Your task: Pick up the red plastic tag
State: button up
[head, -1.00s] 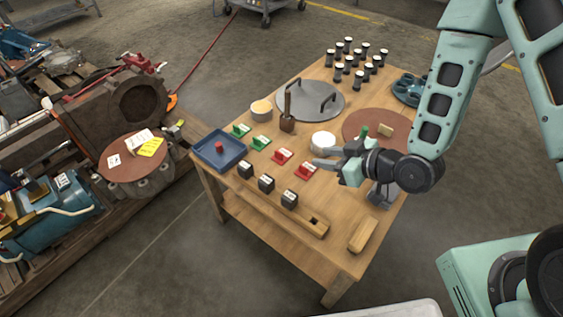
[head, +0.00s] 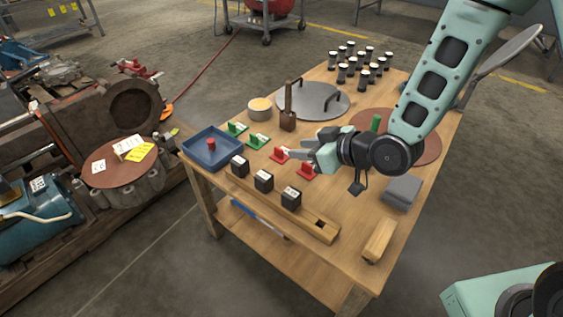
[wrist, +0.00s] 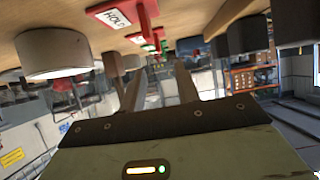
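Two red plastic tags lie on the wooden table: one (head: 279,155) just left of my fingertips, the other (head: 307,170) nearer the front, below my gripper. My gripper (head: 298,155) is above the table, pointing left, its fingers apart and empty. The wrist view is upside down, with the tabletop at the top. There a red tag (wrist: 108,15) with a white label reading HOLD and an upright red tab is close to my open gripper (wrist: 160,78). Another red tag (wrist: 143,38) shows farther off. Neither tag is between the fingers.
Two green tags (head: 258,140) lie behind the red ones. Black labelled blocks (head: 263,181) stand in front. A blue tray (head: 211,149) holds a red piece. A brown-handled tool (head: 288,121) stands behind.

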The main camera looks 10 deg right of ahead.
aim_at(280, 149)
jog(key=shift+x, duration=0.95)
jog(key=b+x, duration=0.3)
jog(key=x, duration=0.1)
jog(key=shift+w+a+f, duration=0.1)
jog(key=shift+a+f, duration=0.05)
jog(key=shift+f, duration=0.2)
jog(key=shift+w+a+f+b, duration=0.1)
jog(key=shift+w+a+b, duration=0.15)
jog(key=shift+w+b, duration=0.05)
grip_shut()
